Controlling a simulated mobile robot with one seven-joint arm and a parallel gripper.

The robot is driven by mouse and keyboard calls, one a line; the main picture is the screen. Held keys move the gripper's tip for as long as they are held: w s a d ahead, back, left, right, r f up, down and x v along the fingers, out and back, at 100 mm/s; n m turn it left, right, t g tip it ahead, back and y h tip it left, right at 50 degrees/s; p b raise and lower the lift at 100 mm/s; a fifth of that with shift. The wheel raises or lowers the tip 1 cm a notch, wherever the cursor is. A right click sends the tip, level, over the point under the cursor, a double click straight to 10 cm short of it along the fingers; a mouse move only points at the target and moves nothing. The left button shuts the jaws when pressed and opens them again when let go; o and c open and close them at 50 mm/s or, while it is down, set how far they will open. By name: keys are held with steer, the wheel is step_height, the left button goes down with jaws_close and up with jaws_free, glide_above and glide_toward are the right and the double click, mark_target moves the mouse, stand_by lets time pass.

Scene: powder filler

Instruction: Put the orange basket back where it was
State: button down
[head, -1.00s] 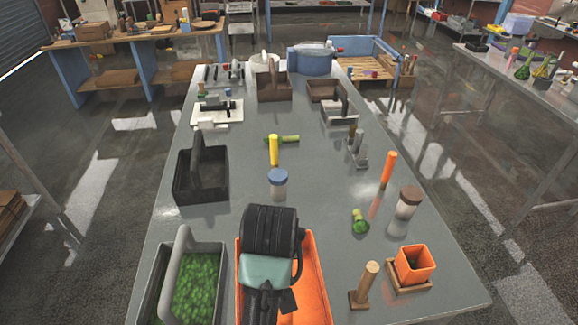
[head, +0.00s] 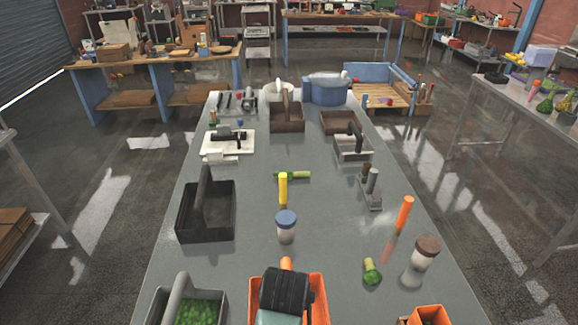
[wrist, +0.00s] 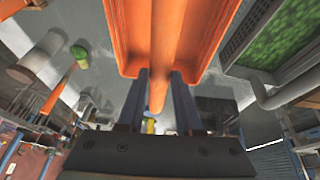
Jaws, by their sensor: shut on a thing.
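The orange basket (head: 319,297) is at the bottom centre of the head view, partly hidden by my arm and cut off by the lower edge. Its orange handle (head: 286,263) shows just beyond my dark wrist. In the wrist view the basket (wrist: 205,50) fills the top middle. My gripper (wrist: 161,88) is shut on the basket's handle, with one finger on each side of the bar. I cannot tell whether the basket touches the table.
A dark grey basket of green pieces (head: 218,301) stands close on the left. A black tray (head: 183,222) is at the left. A brown-lidded jar (head: 425,254) and orange pot (head: 432,315) are at the right.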

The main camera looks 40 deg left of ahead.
steer(key=shift+f+p, duration=0.35)
steer(key=shift+f, duration=1.45)
steer(key=c, duration=0.6)
jaws_free()
steer(key=shift+f, duration=0.15)
steer(key=b+v, duration=0.1)
steer(key=v, duration=1.1)
steer(key=shift+b, duration=0.3)
